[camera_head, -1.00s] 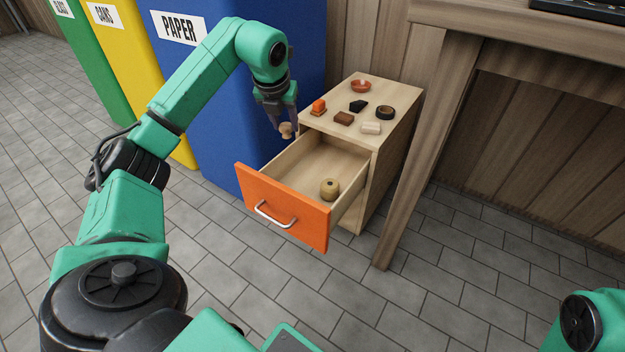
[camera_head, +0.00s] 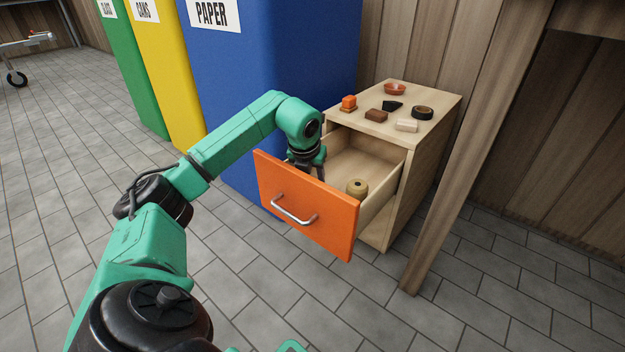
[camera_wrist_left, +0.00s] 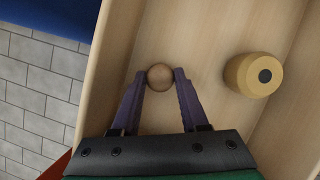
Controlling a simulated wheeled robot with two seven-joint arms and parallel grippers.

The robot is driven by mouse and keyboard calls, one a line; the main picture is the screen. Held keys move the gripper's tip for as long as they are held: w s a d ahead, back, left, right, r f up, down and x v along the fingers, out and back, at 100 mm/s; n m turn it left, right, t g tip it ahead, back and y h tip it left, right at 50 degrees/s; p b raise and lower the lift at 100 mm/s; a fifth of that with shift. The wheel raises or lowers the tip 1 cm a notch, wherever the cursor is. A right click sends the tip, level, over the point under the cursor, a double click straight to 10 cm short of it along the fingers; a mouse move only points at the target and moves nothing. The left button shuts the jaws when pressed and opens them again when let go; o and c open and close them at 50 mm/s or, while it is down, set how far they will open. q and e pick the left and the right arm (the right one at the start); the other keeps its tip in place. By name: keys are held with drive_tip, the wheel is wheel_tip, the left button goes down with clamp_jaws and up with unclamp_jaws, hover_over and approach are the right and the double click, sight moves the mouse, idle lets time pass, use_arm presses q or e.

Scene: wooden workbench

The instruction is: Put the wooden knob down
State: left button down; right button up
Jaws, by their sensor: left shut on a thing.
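The wooden knob (camera_wrist_left: 159,77) shows as a round light-brown top between my left gripper's fingertips in the left wrist view. My left gripper (camera_wrist_left: 160,80) is shut on it, inside the open drawer. In the head view my left gripper (camera_head: 309,172) reaches down behind the orange drawer front (camera_head: 306,205), which hides its fingertips and the knob. I cannot tell whether the knob touches the drawer floor (camera_wrist_left: 205,40). My right gripper is not in view.
A yellow-tan round object with a dark centre (camera_wrist_left: 253,75) lies in the drawer, right of the gripper; it also shows in the head view (camera_head: 357,187). Several small items lie on the cabinet top (camera_head: 362,117). A blue paper bin (camera_head: 265,70) stands left of the cabinet.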

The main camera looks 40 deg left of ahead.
use_arm(q)
drive_tip(key=shift+c, duration=2.1)
unclamp_jaws()
drive_tip(key=shift+r, duration=0.35)
drive_tip(key=p+v, duration=0.6)
drive_tip(key=v, duration=0.5)
drive_tip(key=shift+r, duration=0.2)
drive_tip(key=shift+s+d, duration=0.1)
drive_tip(key=shift+s, duration=0.05)
